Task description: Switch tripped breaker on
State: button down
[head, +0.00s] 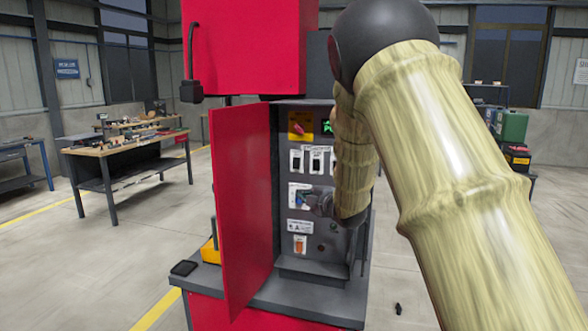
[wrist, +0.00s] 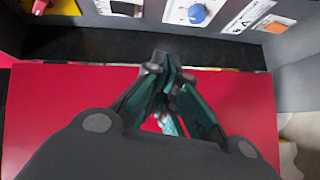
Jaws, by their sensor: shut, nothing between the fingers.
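The control panel (head: 290,257) sits in an open cabinet in the head view. A row of breakers (head: 316,160) with dark levers in white frames is in its upper half; I cannot tell which is tripped. In the wrist view a white-framed dark breaker (wrist: 127,8) shows at the top edge, partly cut off. My gripper (wrist: 163,68) is shut and empty in the wrist view, in front of the red door, its tips apart from the panel. In the head view my arm covers the panel's right side, and the fingertips are not clear.
The open red door (head: 242,205) stands left of the panel. A red-and-yellow rotary switch (head: 300,125) is above the breakers; a blue knob (wrist: 197,13) and an orange switch (head: 300,244) are below. A workbench (head: 125,150) stands far left, with open floor between.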

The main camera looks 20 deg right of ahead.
aim_at(296, 163)
jog(key=shift+n, duration=0.6)
jog(key=r, duration=0.3)
jog(key=w+r, duration=0.1)
jog(key=r, duration=0.1)
jog(key=shift+d+r, duration=0.1)
jog(key=shift+r, duration=0.1)
jog(key=d+p+x, duration=0.2)
jog(key=p+x, duration=0.4)
jog(key=x, duration=0.7)
jog(key=shift+w+d+r+p, duration=0.2)
jog(key=shift+d+r+p, duration=0.05)
jog(key=shift+p, duration=0.1)
jog(key=shift+f, duration=0.15)
